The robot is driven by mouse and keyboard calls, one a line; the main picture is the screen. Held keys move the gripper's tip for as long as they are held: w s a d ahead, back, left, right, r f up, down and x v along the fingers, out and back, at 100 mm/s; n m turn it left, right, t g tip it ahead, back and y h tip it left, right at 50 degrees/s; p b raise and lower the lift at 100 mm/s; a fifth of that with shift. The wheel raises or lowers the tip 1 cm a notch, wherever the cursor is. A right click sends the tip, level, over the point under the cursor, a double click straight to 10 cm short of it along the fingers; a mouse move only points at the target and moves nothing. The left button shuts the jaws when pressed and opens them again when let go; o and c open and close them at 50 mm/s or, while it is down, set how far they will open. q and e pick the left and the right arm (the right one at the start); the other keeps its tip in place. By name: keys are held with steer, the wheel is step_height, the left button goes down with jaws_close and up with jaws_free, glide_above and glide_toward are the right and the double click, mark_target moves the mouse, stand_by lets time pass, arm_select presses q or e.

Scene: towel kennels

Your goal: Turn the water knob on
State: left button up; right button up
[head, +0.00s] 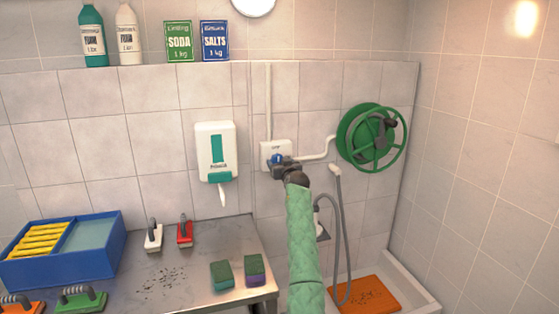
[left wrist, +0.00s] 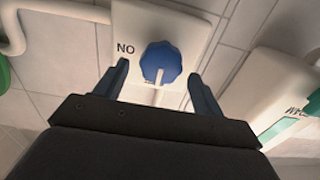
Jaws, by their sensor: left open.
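The blue water knob (left wrist: 160,60) is on a white wall plate (left wrist: 135,22) in the left wrist view. A pale pointer mark on the knob points toward the bottom of that view, and lettering that reads "NO" is beside it, seen upside down. In the head view the knob (head: 276,158) is partly hidden by my gripper, and the plate (head: 265,150) is on the tiled wall. My left gripper (left wrist: 158,78) is open, with one finger on each side of the knob and visible gaps; contact does not show. My right gripper is not in view.
A green hose reel (head: 372,137) is on the wall to the right, joined by a white pipe. A white soap dispenser (head: 214,150) hangs to the left. A shower hose (head: 340,230) hangs below right. A steel table (head: 190,270) with brushes and sponges stands lower left.

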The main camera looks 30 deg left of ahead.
arm_select(q)
steer(key=shift+w+a, duration=0.45)
steer(key=shift+a, duration=0.05)
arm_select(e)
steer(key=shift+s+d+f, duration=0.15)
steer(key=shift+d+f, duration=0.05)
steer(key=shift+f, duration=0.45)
arm_select(q)
steer(key=c, duration=1)
steer(key=shift+o, duration=0.2)
